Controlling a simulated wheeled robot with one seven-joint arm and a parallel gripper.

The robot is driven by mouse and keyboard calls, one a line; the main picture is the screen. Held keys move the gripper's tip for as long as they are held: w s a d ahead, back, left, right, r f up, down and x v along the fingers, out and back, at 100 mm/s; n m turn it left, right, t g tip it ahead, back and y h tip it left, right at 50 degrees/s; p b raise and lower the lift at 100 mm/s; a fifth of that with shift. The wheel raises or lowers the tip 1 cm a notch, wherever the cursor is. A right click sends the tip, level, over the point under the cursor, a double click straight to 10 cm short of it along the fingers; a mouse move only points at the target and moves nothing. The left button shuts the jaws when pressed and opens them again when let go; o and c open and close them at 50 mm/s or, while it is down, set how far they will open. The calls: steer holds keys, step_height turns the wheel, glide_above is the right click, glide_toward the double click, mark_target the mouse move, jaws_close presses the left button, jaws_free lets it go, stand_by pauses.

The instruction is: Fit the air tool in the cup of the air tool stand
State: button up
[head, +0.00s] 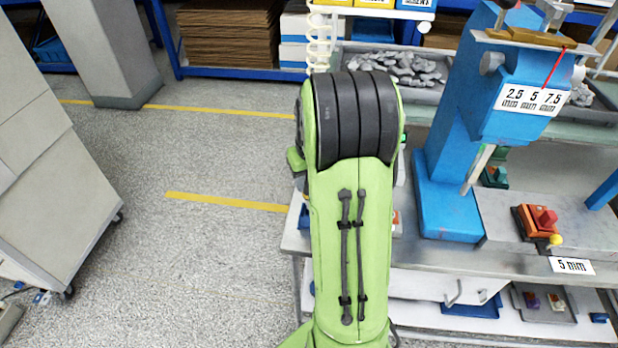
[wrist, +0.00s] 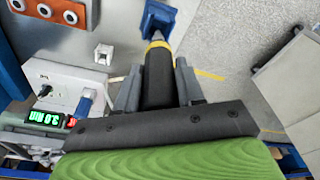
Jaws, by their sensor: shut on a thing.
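The air tool (wrist: 159,78) is a black cylinder with a yellow ring and a grey tapered tip. In the wrist view my gripper (wrist: 158,66) is shut on its body, one grey finger on each side. The tip points at the blue air tool stand (wrist: 157,17), at the top of the wrist view by the edge of the grey bench. The tip overlaps the stand in the picture; I cannot tell whether it is in the cup, touching or just short of it. In the head view my green arm hides my gripper and the tool.
A white socket box (wrist: 66,88), an orange panel (wrist: 58,10) and a green-lit display (wrist: 43,117) lie left in the wrist view. In the head view a blue press (head: 455,130) and an orange block (head: 535,222) stand on the bench right of my arm. Open floor lies left.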

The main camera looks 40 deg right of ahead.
steer(key=shift+f+b, duration=2.05)
steer(key=shift+f, duration=0.55)
steer(key=o, duration=1.2)
steer(key=shift+r, duration=0.1)
steer(key=r+p, duration=0.1)
steer(key=r, duration=0.4)
steer(key=s+r+p, duration=0.1)
steer(key=r, duration=0.4)
steer(key=s+a+r+p, duration=0.1)
steer(key=r, duration=0.4)
steer(key=shift+s+r+p, duration=0.1)
steer(key=shift+r+p, duration=0.15)
steer(key=shift+p, duration=0.15)
